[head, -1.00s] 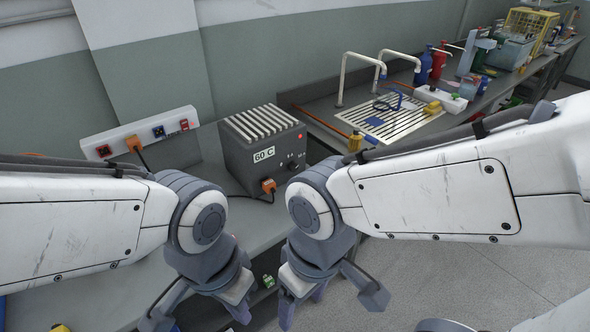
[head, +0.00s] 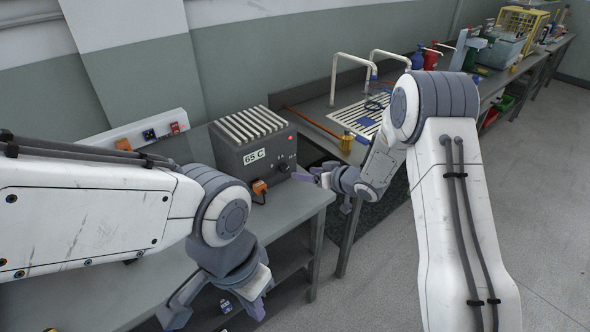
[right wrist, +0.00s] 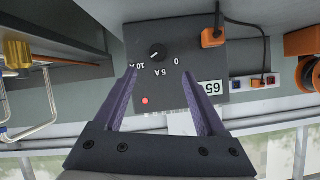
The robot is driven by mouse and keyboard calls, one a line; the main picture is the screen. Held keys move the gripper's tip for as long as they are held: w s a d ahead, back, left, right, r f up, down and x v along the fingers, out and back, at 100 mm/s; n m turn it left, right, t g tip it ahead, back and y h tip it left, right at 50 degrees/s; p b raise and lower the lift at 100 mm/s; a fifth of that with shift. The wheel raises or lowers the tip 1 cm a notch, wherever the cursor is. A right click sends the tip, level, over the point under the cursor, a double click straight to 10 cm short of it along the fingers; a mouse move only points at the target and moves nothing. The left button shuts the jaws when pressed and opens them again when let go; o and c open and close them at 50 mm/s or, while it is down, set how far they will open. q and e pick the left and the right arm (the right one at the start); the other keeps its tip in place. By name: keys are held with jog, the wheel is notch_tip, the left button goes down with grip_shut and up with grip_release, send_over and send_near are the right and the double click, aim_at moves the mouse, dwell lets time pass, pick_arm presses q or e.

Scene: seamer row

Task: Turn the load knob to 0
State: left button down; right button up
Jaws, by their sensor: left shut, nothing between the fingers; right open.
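The load knob (right wrist: 157,52) is a small black dial on the front of a dark grey box (head: 228,160). In the right wrist view, upside down, labels 0, 5 A and 10 A surround it. Its pale mark appears to point toward 10 A. The knob also shows in the head view (head: 283,167). My right gripper (head: 308,178) is open in front of the box, apart from the knob; its two purple fingers (right wrist: 162,100) show either side of the knob's lower area. My left gripper (head: 258,306) is shut and empty, low in front of the bench.
An orange plug (head: 259,187) with a cable sits on the box front beside the knob. A socket strip (head: 150,135) is behind left. A slatted drain board (head: 352,116) and a yellow-capped item (head: 347,141) lie to the right.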

aim_at(286, 170)
jog(key=shift+y, duration=0.6)
jog(key=x, duration=0.3)
jog(key=p+x, duration=0.1)
jog(key=x, duration=0.3)
jog(key=d+f+x, duration=0.1)
jog(key=x, duration=0.2)
jog(key=shift+w+a, duration=0.1)
jog(key=shift+w, duration=0.2)
